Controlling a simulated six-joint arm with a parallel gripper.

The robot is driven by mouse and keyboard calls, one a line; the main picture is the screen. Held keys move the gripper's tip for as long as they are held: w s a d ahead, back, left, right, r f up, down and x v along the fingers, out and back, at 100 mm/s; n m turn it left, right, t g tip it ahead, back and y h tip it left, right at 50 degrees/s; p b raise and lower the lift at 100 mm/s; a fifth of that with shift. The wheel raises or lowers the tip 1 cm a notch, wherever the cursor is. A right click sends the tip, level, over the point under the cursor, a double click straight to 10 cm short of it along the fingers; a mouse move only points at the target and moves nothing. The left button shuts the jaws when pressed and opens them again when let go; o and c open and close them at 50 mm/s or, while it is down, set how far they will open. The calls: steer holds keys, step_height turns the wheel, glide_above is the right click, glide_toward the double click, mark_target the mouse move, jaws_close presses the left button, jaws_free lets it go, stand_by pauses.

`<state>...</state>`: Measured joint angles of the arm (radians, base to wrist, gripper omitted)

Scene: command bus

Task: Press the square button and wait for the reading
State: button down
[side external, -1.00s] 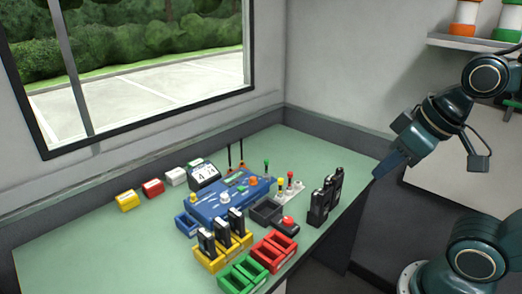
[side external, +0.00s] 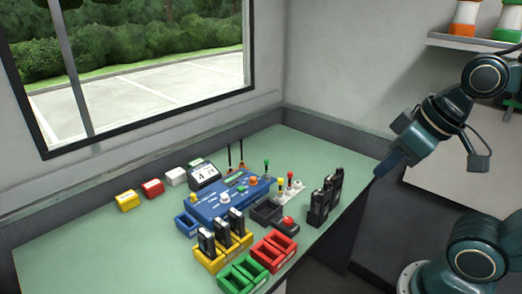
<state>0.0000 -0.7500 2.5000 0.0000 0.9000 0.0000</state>
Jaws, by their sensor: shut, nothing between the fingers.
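A blue console (side external: 212,208) stands on the green bench, with a small green screen, a white knob (side external: 225,198), an orange knob (side external: 253,181) and small controls on its top. I cannot make out which control is the square button. A dark display unit (side external: 203,175) with a white face stands behind the console; its characters are too small to read surely. My gripper (side external: 380,171) is shut and empty, pointing down-left at the bench's right edge, well apart from the console.
Yellow (side external: 208,262), red (side external: 281,238) and green (side external: 236,286) trays stand in front. Yellow, red and white blocks (side external: 152,187) line the back left. The left bench is clear.

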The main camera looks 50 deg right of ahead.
steer(key=shift+w, duration=0.1)
stand_by(0.8)
steer(key=m+t+y, duration=0.1)
steer(key=m+t, duration=0.3)
steer(key=m, duration=0.4)
glide_above(241, 188)
step_height(241, 188, down, 16)
steer(key=shift+s+r, duration=0.2)
steer(key=shift+s, duration=0.25)
steer(key=shift+d+f, duration=0.1)
steer(key=shift+f, duration=0.05)
steer(key=shift+f, duration=4.2)
